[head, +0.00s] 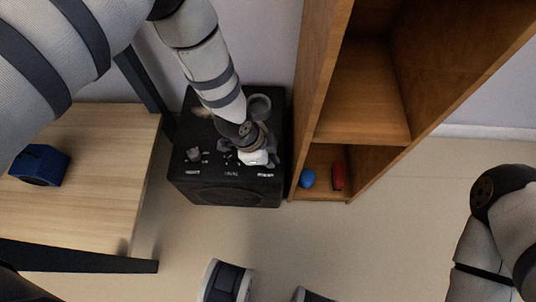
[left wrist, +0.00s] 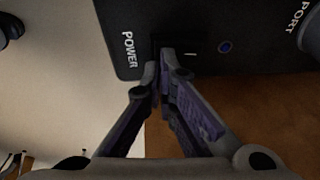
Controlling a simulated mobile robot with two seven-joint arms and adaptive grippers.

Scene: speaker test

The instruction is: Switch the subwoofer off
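The subwoofer (head: 225,190) is a black box on the floor, between the wooden table and the bookcase. Its top carries a small knob, a round port and white lettering. My left gripper (head: 262,157) is over the right front part of that top. In the left wrist view the left gripper (left wrist: 165,52) has its fingertips together, right beside the POWER label (left wrist: 129,50) on the black panel (left wrist: 250,20). A white line mark and a blue round spot (left wrist: 225,47) are to their right. The fingertips hide the switch area; contact is unclear.
A wooden bookcase (head: 312,100) stands close on the subwoofer's right, with a blue object (head: 307,178) and a red object (head: 338,177) on its bottom shelf. A light wooden table (head: 90,195) with a blue box (head: 40,165) is on the left.

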